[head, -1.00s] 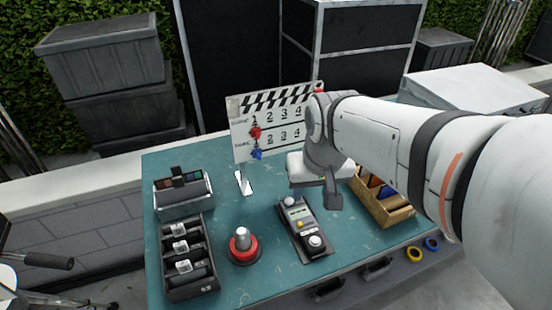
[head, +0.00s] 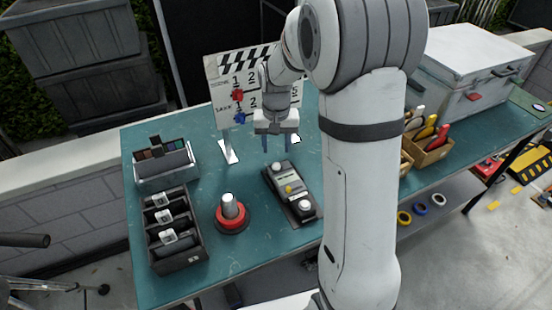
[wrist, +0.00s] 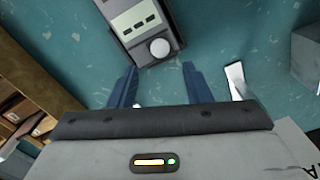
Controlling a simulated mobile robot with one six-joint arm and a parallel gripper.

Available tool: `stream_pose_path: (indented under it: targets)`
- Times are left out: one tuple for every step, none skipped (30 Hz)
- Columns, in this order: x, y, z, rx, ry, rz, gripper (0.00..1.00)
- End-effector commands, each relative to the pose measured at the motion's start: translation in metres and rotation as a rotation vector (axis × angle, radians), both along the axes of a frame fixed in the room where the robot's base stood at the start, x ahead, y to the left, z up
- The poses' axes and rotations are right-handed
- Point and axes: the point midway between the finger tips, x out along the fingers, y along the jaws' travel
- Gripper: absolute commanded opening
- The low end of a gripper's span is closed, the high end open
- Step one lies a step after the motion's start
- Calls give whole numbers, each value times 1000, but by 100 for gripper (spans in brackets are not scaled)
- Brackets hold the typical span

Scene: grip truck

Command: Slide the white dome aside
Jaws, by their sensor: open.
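A grey and black light meter (head: 289,189) lies on the teal bench top. It has a white dome (head: 277,168) at its far end and a second white, rounded knob (head: 304,208) at its near end. My gripper (head: 277,147) points down just beyond the far end, its blue fingers apart and empty. In the wrist view the white dome (wrist: 160,48) is just ahead of the gap between the open fingertips (wrist: 160,76), with no contact visible. The meter's near end is out of the wrist view.
A clapperboard (head: 228,88) stands behind my gripper. A wooden tool box (head: 430,150) is to the right. Bare bench surrounds the meter.

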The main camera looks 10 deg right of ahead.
Motion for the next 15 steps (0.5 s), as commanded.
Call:
stream_pose_path:
  targets:
    - [-1,0,-8,0,4,0,44]
    - [-1,0,-13,0,5,1,44]
    - [-1,0,-20,0,5,1,44]
    - [-1,0,-25,0,5,1,44]
    - [-1,0,-30,0,4,1,44]
    - [-2,0,-36,0,5,1,44]
    - [-2,0,-40,0,4,1,44]
    - [-1,0,-44,0,3,1,44]
    - [-1,1,-49,0,3,2,44]
    - [-1,1,-52,0,3,2,44]
    - [-1,1,-54,0,2,2,44]
    - [-1,1,-57,0,1,2,44]
    - [-1,1,-58,0,1,2,44]
    - [-1,1,-59,0,1,2,44]
    - [-1,1,-60,0,0,2,44]
